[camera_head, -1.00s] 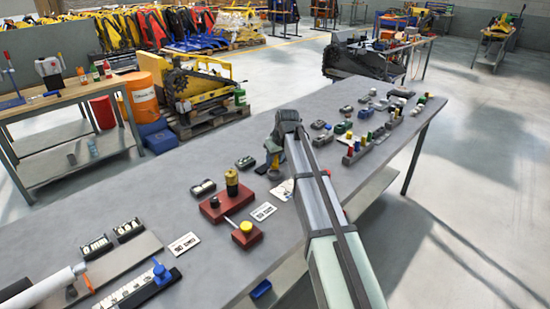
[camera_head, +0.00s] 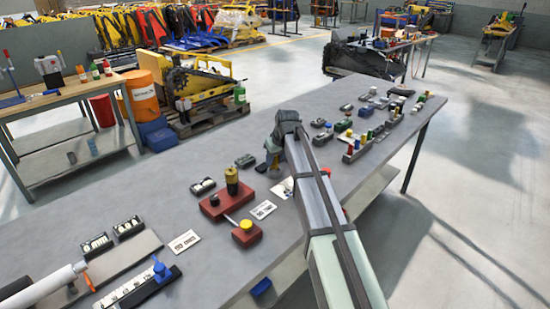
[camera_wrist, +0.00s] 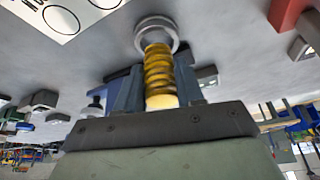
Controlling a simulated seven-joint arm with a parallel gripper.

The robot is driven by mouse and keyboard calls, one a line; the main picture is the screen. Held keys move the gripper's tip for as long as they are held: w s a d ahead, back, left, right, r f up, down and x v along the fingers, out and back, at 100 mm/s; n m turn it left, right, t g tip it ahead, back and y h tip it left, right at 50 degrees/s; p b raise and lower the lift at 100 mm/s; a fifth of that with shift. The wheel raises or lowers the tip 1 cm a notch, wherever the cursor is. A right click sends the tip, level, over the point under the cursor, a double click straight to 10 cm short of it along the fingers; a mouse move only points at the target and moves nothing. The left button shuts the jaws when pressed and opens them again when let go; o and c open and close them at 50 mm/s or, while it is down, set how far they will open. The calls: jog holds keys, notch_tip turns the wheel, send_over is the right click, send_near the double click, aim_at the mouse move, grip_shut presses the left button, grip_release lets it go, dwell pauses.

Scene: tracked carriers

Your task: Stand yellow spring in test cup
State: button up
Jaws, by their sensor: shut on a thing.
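The yellow spring (camera_wrist: 159,72) is between my gripper's fingers (camera_wrist: 158,88) in the wrist view, and the gripper is shut on it. One end of the spring meets a round grey metal cup (camera_wrist: 154,24), which I take for the test cup. The cup's rim shows around that end, but I cannot tell how deep the spring sits. In the head view my gripper (camera_head: 274,163) is low over the middle of the table, and my arm hides part of that spot.
A smaller red block with a yellow knob (camera_head: 246,227) is nearer. Small grey carriers (camera_head: 245,160) stand behind, and several coloured parts stand to the right.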

jog(key=shift+f, duration=1.15)
dwell(0.7)
jog(key=o, duration=1.1)
jog(key=shift+o, duration=0.5)
jog(key=o, duration=0.4)
jog(key=shift+r, duration=0.15)
jog(key=shift+r, duration=3.35)
